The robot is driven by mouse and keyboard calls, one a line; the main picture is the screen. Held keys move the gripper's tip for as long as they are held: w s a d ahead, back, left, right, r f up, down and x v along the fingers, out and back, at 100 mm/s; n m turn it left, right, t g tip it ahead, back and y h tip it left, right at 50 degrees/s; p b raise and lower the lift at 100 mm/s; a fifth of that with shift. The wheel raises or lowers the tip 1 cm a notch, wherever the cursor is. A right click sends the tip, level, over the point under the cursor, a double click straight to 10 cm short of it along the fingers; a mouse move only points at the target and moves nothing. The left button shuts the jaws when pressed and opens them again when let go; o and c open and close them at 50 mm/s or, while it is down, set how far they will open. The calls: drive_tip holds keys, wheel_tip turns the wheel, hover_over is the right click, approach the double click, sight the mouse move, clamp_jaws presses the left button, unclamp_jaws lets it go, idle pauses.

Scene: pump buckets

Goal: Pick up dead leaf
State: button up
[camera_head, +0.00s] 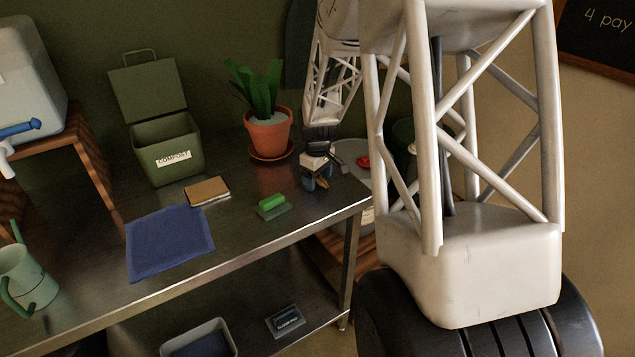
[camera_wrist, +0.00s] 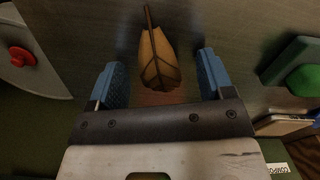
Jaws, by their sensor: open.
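The dead leaf (camera_wrist: 159,58) is brown with dark veins and a thin stem. In the wrist view it lies on the metal table between my gripper's two blue fingers, nearer their tips. My gripper (camera_wrist: 157,75) is open, with a gap between each finger and the leaf. In the head view my gripper (camera_head: 316,182) points down near the table's right end. A small brown bit of the leaf (camera_head: 321,183) shows beside the fingers there; the rest is hidden.
A potted plant (camera_head: 268,132) stands behind my gripper. A green scrubber (camera_head: 271,204) lies to its left, with a brown sponge or book (camera_head: 208,191), blue cloth (camera_head: 168,243) and open compost bin (camera_head: 170,155) farther left. A lid with a red knob (camera_head: 363,162) is at right.

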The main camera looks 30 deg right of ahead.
sight(318, 178)
idle(0.5)
drive_tip(key=c, duration=0.7)
drive_tip(key=shift+c, duration=0.2)
drive_tip(key=shift+r, duration=0.1)
drive_tip(key=shift+r, duration=0.4)
wheel_tip(318, 178, up, 3)
drive_tip(key=shift+s+f, duration=0.1)
drive_tip(key=s+a, duration=0.2)
drive_tip(key=s, duration=0.3)
drive_tip(key=s+a, duration=0.2)
drive_tip(key=s, duration=0.2)
drive_tip(key=s+a+r, duration=0.1)
drive_tip(key=s+a, duration=0.1)
drive_tip(key=s, duration=0.3)
drive_tip(key=shift+s+r, duration=0.1)
drive_tip(key=shift+s, duration=0.25)
